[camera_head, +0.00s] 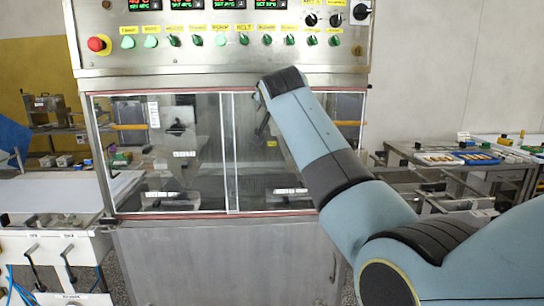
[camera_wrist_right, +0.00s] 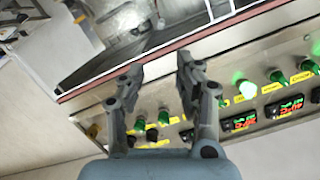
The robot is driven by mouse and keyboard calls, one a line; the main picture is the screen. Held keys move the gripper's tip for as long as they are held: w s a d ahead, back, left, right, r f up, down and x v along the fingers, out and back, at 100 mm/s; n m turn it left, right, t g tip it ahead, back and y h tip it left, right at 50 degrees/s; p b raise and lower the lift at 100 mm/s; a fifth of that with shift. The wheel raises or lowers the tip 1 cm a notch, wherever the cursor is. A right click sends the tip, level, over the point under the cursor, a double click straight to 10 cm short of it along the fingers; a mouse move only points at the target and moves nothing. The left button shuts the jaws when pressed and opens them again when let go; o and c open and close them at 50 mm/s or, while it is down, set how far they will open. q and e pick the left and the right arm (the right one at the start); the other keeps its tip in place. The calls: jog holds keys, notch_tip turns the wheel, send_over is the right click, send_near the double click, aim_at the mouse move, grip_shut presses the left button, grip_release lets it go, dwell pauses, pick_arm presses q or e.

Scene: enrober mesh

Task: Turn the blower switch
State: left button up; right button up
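The control panel (camera_head: 220,59) has a row of green switches (camera_head: 244,39) with yellow labels, which are too small for me to tell surely which one is the blower switch. My right arm reaches up from the lower right, its wrist end just below the panel. The head view hides most of the right gripper; a dark finger (camera_head: 262,124) shows in front of the glass. In the right wrist view the right gripper (camera_wrist_right: 158,78) is open and empty, fingers apart. Green switches (camera_wrist_right: 163,116) show beyond and between its fingers. My left gripper is not in view.
A red emergency button (camera_head: 97,43) sits at the panel's left end, and black knobs (camera_head: 335,20) at the upper right. Framed glass doors (camera_head: 190,140) lie below the panel. A table with trays (camera_head: 455,158) stands right; a white conveyor (camera_head: 50,192) stands left.

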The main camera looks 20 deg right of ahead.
notch_tip(320, 180, down, 13)
jog(key=s+n+g+b, duration=0.1)
jog(key=b, duration=0.1)
jog(key=shift+s+y, duration=0.25)
jog(key=shift+y, duration=0.15)
jog(key=shift+f, duration=0.15)
jog(key=s+d+f+n+g+b, duration=0.1)
jog(key=s+f+g+b, duration=0.25)
jog(key=s+f, duration=1)
jog(key=s+d+f+g+b, duration=0.15)
jog(key=s+f+b, duration=0.3)
jog(key=f, duration=1.75)
jog(key=s+d+f+n+g+b, duration=0.1)
jog(key=s+f+g+b, duration=0.25)
jog(key=s+f, duration=1)
jog(key=s+d+f+n+g+y+b, duration=0.1)
jog(key=s+f+b, duration=0.2)
jog(key=s+f, duration=0.7)
jog(key=s+d+f+g+b, duration=0.1)
jog(key=s+f+g+b, duration=0.1)
jog(key=s+f, duration=0.8)
jog(key=s+d+f+n+g+b, duration=0.1)
jog(key=s+f, duration=0.4)
jog(key=s, duration=0.5)
jog(key=s+d+f+n+g+b, duration=0.1)
jog(key=s+f, duration=0.4)
jog(key=s, duration=0.5)
jog(key=shift+s+d+n+y+b, duration=0.2)
jog(key=shift+n+y+b, duration=0.25)
jog(key=shift+n, duration=0.25)
